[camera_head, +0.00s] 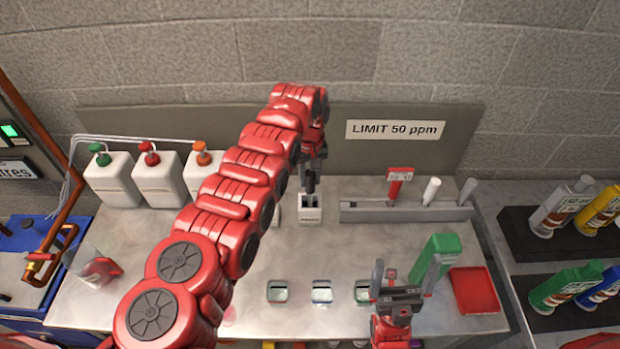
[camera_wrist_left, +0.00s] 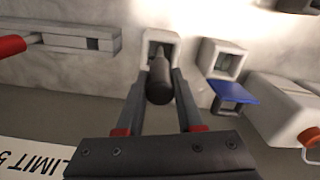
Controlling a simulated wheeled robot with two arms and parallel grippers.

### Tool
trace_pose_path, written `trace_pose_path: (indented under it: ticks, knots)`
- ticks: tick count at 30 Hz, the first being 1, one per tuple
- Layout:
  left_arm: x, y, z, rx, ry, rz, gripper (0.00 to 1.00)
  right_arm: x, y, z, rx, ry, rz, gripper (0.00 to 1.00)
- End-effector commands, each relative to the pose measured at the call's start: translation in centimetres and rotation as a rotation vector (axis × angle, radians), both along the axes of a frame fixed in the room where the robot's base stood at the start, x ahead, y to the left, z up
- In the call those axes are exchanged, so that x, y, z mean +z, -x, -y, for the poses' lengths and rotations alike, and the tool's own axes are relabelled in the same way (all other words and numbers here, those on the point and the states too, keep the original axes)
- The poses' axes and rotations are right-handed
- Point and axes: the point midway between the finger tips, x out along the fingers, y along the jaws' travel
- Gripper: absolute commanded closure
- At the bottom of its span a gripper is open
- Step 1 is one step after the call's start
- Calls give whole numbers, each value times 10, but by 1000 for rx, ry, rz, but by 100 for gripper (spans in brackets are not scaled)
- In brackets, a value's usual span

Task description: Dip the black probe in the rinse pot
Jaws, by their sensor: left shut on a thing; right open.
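The black probe (camera_head: 310,183) is held in my left gripper (camera_head: 313,150), above the small white square pot (camera_head: 310,215) with a dark label. In the left wrist view the probe (camera_wrist_left: 160,84) sits between the fingers of my left gripper (camera_wrist_left: 160,92), its narrow tip pointing at the opening of the pot (camera_wrist_left: 147,44). The tip overlaps the opening there; I cannot tell how deep it is. My right gripper (camera_head: 404,278) is open at the front right, close to a green block-like object (camera_head: 437,258).
A grey rack (camera_head: 360,213) holds a red-headed tool (camera_head: 399,176) and a white probe (camera_head: 432,190). Three pump bottles (camera_head: 112,180) stand left. Several small sample cups (camera_head: 322,291) and a red tray (camera_head: 475,291) lie in front. Another white pot with a blue flap (camera_wrist_left: 236,92) stands beside the pot.

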Motion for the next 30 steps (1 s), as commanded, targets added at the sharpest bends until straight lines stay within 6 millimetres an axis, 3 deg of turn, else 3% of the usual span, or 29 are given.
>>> trace_pose_path:
  ticks: [1, 10, 24, 30]
  knots:
    - [11, 0, 0, 0, 1, 1, 100, 10, 0, 0, 0, 0, 0, 0]
    - [43, 0, -1, 1, 0, -1, 100, 28, 0, 0, 0, 0, 0, 0]
    - [91, -1, 0, 0, 1, 2, 100, 30, 0, 0, 0, 0, 0, 0]
    - [96, 0, 0, 0, 0, -1, 100, 30, 0, 0, 0, 0, 0, 0]
